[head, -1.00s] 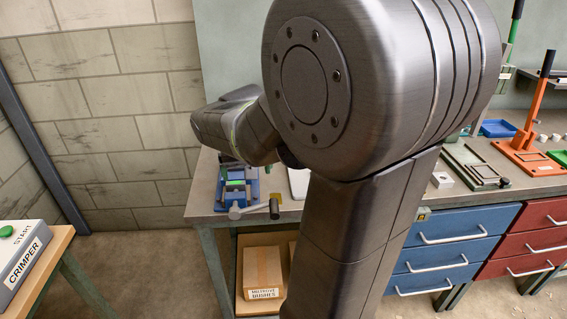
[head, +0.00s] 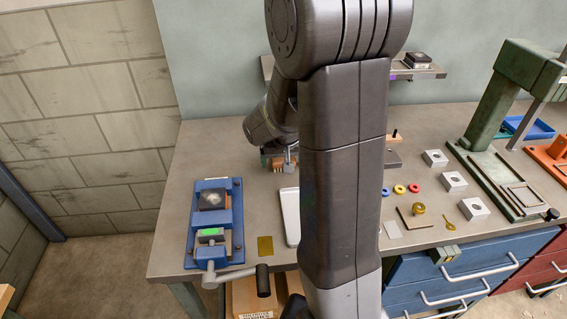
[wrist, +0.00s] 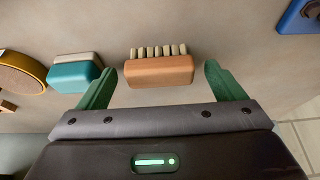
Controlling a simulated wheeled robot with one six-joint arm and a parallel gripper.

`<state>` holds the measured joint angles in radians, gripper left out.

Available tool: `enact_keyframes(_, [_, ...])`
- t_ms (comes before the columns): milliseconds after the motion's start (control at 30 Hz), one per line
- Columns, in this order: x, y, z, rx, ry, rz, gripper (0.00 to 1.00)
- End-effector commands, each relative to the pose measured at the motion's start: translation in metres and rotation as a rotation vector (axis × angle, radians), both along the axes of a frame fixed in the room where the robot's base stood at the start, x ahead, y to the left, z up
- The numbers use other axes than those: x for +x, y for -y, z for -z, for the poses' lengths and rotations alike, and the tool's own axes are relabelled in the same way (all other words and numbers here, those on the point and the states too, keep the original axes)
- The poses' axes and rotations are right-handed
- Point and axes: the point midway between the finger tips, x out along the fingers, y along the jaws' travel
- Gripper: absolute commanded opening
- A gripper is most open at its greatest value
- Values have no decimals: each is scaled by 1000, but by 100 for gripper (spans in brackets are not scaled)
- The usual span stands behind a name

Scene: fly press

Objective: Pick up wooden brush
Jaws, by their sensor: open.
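The wooden brush (wrist: 158,70), an orange-brown block with a row of pale bristle tufts, lies on the bench in the wrist view. My gripper (wrist: 158,78) is open, with one green finger on each side of the brush. Gaps show between the brush and both fingers, and nothing is held. In the head view my arm hides most of the gripper. A small brownish shape shows by the arm's end there, too small to tell apart.
A teal and beige block (wrist: 75,72) and a round yellow-rimmed thing (wrist: 21,73) lie left of the brush in the wrist view. A blue vise (head: 212,222) stands at the bench's left end. Several small parts and a green press (head: 497,105) are to the right.

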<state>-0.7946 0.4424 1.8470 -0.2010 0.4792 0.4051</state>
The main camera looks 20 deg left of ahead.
Motion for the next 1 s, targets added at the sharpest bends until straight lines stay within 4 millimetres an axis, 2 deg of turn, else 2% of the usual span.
enact_keyframes(133, [3,-2,8,0,0,1,89])
enact_keyframes(367, [3,-2,9,0,0,1,89])
enact_keyframes(600, [3,-2,9,1,0,0,42])
enact_keyframes(867, [3,-2,7,2,1,0,40])
enact_keyframes(1000, [4,-3,-6,3,4,0,40])
